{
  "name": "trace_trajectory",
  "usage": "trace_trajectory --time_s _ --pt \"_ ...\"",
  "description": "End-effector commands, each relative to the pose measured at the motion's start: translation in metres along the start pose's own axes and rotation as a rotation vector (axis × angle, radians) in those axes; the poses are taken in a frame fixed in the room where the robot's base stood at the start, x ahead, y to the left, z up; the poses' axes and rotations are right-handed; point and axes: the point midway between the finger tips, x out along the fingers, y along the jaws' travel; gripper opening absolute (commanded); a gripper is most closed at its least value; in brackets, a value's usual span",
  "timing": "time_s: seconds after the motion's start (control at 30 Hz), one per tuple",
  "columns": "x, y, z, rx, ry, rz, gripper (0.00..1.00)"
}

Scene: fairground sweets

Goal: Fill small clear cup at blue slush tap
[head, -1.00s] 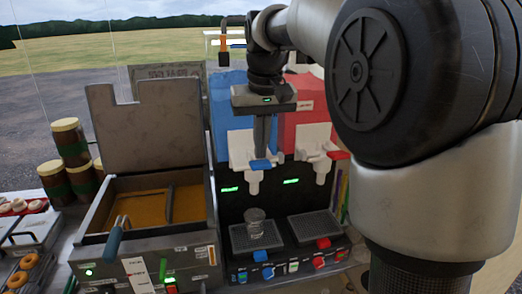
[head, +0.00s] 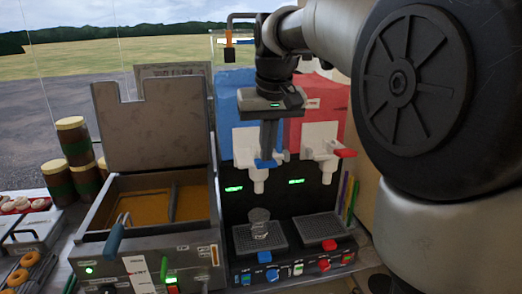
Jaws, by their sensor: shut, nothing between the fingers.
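The small clear cup (head: 259,224) stands upright on the left drip tray (head: 241,243), below the white nozzle of the blue slush tap (head: 259,183). Its contents are too small to make out. The tap's blue lever (head: 265,163) sticks out at the front of the white tap body. My gripper (head: 268,152) points down with its fingers shut and empty, at the lever. The fingertips look to be touching or just above the lever; I cannot tell which.
The red slush tank (head: 318,107) with its red-levered tap (head: 345,153) stands to the right, above an empty drip tray (head: 320,229). A fryer with a raised lid (head: 150,135) and a blue-handled tool (head: 113,238) is close on the left. Knobs and switches line the front panel.

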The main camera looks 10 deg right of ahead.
Motion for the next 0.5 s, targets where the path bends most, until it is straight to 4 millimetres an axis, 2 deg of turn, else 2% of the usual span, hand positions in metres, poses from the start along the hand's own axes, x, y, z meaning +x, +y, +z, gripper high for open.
trace_trajectory --time_s 0.5 --pt "0.034 0.0 0.023 0.001 0.263 -0.001 0.0"
